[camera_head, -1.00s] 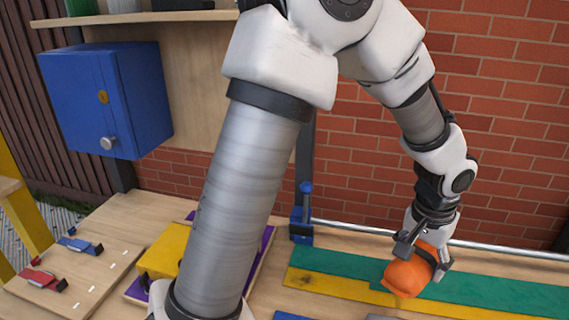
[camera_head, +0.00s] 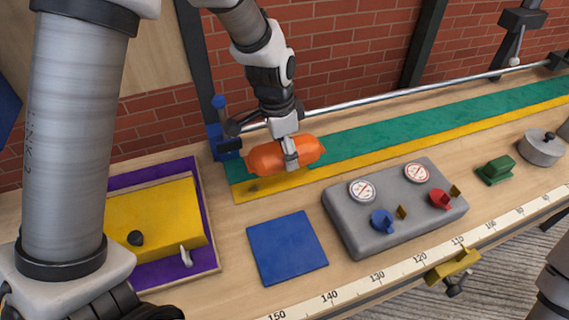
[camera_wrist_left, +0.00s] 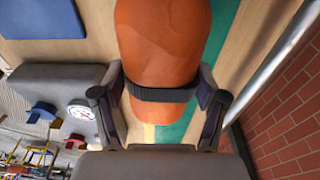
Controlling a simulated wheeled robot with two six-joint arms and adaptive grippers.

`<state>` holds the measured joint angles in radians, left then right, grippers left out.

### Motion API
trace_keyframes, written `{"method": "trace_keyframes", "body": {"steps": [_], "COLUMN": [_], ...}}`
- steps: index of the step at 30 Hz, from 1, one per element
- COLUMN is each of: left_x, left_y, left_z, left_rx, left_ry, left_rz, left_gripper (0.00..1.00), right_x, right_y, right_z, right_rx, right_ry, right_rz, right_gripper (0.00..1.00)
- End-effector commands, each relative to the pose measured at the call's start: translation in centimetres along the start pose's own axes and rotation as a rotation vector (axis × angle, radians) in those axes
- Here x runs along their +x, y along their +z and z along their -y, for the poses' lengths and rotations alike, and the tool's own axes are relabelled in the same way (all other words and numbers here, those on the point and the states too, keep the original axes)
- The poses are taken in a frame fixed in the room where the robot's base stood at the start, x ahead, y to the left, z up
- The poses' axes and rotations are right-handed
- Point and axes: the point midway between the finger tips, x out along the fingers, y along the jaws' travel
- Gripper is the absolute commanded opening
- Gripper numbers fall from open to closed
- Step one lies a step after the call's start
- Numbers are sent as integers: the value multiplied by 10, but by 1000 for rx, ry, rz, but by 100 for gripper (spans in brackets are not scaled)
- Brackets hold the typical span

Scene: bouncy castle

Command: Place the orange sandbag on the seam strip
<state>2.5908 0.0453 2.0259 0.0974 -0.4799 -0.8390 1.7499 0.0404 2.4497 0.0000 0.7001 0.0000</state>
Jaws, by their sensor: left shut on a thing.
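The orange sandbag (camera_head: 265,158) is a plump roll with a dark strap round its middle. My left gripper (camera_head: 289,152) is shut on it at the strap, one finger on each side, as the left wrist view (camera_wrist_left: 160,97) also shows. The bag lies across the picture over the left end of the seam strip, a green band (camera_head: 400,130) edged by a yellow band (camera_head: 400,149). The bag hides part of both bands. I cannot tell whether it touches the strip. My right gripper is not in view.
A blue clamp (camera_head: 224,143) stands just left of the bag. A blue square (camera_head: 287,248) and a grey gauge box (camera_head: 345,222) lie in front. A yellow block (camera_head: 160,215) sits in a purple tray on the left. A metal rail (camera_head: 400,94) runs behind. The strip's right part is clear.

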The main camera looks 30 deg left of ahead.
Motion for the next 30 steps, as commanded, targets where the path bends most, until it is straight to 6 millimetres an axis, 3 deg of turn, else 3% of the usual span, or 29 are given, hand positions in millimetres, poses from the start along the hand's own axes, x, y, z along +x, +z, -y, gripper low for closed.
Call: {"method": "trace_keyframes", "body": {"steps": [9,20,21,22,23,30], "left_x": [39,44,44,44,44,44], "left_y": [5,5,6,6,6,6], "left_z": [0,0,0,0,0,0], "left_rx": [-2,-1,-1,-1,-1,-1], "left_ry": [-1,-2,-1,-1,-1,-1], "left_rz": [-1,-2,-1,-1,-1,-1], "left_gripper": [3,3,83,94,98,98], "right_x": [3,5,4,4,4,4], "right_y": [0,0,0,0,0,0], "right_z": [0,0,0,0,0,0], "right_rx": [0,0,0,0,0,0], "right_ry": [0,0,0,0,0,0], "right_rz": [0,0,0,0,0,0], "right_gripper": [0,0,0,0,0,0]}}
